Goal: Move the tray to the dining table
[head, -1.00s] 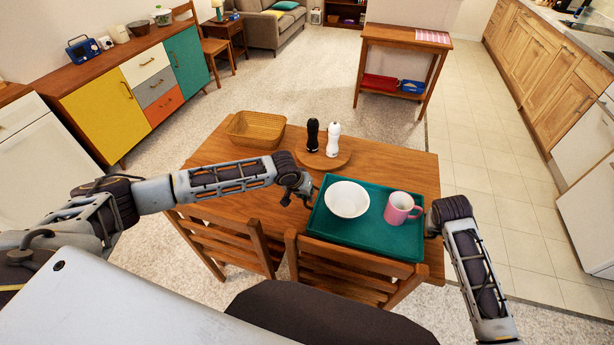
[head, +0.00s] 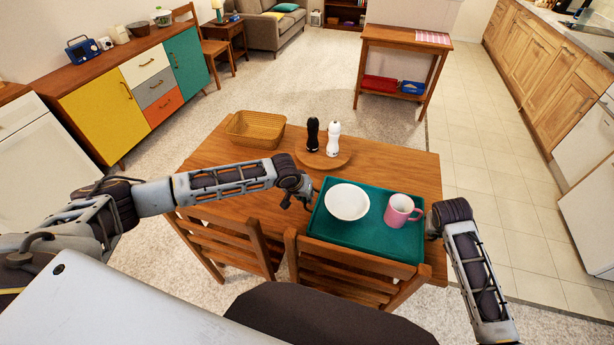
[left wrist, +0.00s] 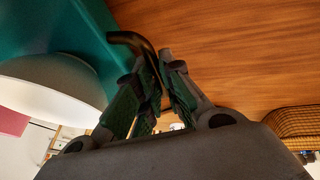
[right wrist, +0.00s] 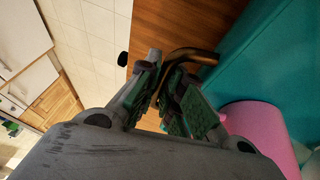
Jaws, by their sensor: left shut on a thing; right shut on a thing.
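The teal tray (head: 345,236) is over the near right part of the wooden dining table (head: 224,178); I cannot tell whether its underside touches the wood. It looks level and carries a white bowl (head: 347,201) and a pink mug (head: 401,210). My left gripper (head: 308,198) is at the tray's left side, and the left wrist view shows its fingers (left wrist: 155,72) shut on a dark handle (left wrist: 130,40). My right gripper (head: 431,228) is at the right side, its fingers (right wrist: 170,75) shut on the other dark handle (right wrist: 196,55). The fingertips are partly hidden in the head view.
A wicker basket (head: 255,129) and a round wooden board (head: 323,160) with a black mill (head: 312,134) and a white mill (head: 333,139) stand farther back on the table. Two chairs (head: 350,276) stand along the near edge. The table's front left is bare.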

